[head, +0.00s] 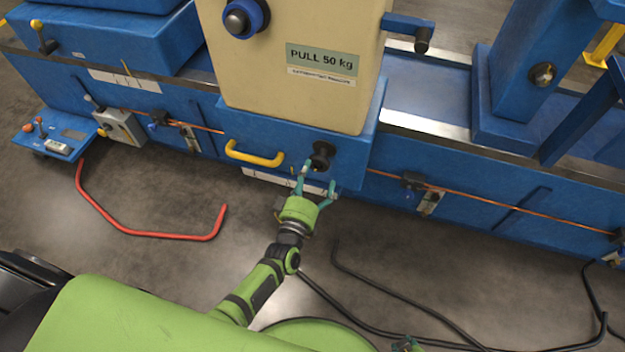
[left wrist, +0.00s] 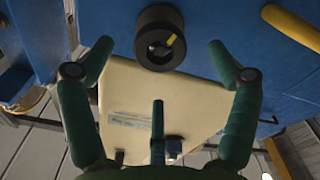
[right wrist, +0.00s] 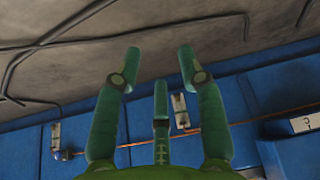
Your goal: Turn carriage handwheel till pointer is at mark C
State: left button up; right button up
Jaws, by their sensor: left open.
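The carriage (head: 300,90) is a cream box marked "PULL 50 kg" on a blue base. A round black handwheel hub (head: 322,154) sits low on its front. In the left wrist view the hub (left wrist: 160,38) is a thick black ring with a yellow mark inside. My left gripper (head: 316,178) is open just in front of the hub; its fingers stand apart on both sides, and contact is not clear. A white scale strip (head: 262,178) lies below; the pointer and mark C cannot be made out. My right gripper (right wrist: 160,58) is open and empty.
A yellow handle (head: 255,155) is left of the hub. A blue-rimmed knob (head: 243,18) and a crank (head: 420,40) are higher on the carriage. A copper-coloured rod (head: 480,196) runs along the bed. A red bar (head: 150,233) and black cables (head: 390,305) lie on the floor.

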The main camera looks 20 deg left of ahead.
aim_at(318, 166)
pick_arm(q)
jog(key=shift+n, duration=1.4)
jog(key=shift+w+b, duration=1)
jog(key=shift+w, duration=0.75)
pick_arm(e)
jog(key=w, duration=0.1)
jog(key=w+f, duration=0.1)
jog(key=shift+w+t, duration=0.3)
pick_arm(q)
jog(key=shift+c, duration=0.4)
pick_arm(e)
jog(key=shift+a, duration=0.1)
pick_arm(q)
jog(key=c, duration=1.4)
jog(key=shift+o, duration=0.2)
